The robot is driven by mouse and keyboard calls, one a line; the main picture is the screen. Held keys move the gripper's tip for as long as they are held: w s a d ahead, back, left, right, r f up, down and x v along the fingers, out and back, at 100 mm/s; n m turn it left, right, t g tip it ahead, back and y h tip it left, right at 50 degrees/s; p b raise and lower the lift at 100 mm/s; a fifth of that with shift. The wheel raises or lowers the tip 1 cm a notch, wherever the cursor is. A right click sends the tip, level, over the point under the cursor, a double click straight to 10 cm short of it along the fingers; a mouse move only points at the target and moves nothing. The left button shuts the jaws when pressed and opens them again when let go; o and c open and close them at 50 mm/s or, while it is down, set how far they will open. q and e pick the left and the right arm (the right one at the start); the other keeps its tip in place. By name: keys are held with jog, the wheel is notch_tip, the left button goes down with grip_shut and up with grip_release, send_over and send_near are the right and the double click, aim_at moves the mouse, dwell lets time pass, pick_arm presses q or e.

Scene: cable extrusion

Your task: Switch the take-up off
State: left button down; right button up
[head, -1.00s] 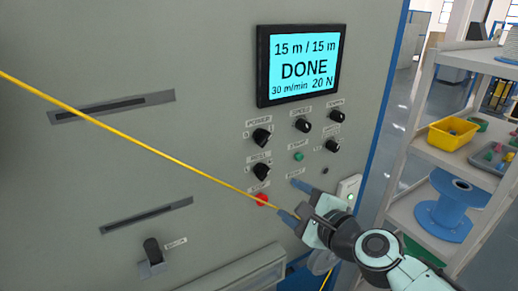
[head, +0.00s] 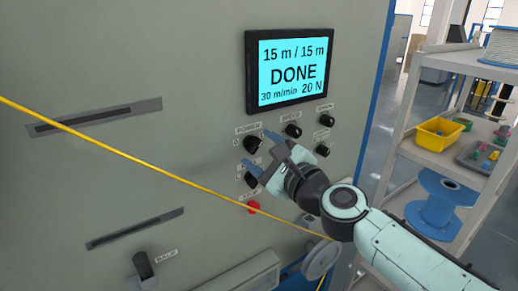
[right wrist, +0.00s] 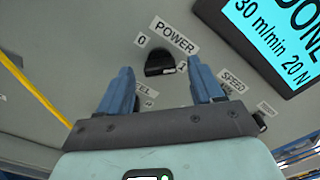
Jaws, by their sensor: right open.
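The black POWER knob (head: 253,145) is on the grey machine panel, below and left of the screen. In the right wrist view the knob (right wrist: 160,62) sits under its POWER label, with a 0 at its left and a small label at its right. My right gripper (head: 261,151) is open and empty in front of it. Its two blue fingers (right wrist: 164,78) stand either side of the knob in the wrist view, apart from it as far as I can tell. My left gripper is out of view.
The screen (head: 292,72) reads 15 m / 15 m, DONE. Another knob (head: 251,180) and a red button (head: 253,208) sit below. More knobs (head: 292,131) are at the right. A yellow cable (head: 150,165) crosses the panel diagonally. A shelf (head: 440,155) stands at the right.

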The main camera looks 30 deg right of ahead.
jog(key=shift+w, duration=0.8)
jog(key=c, duration=1.1)
jog(key=shift+o, duration=0.2)
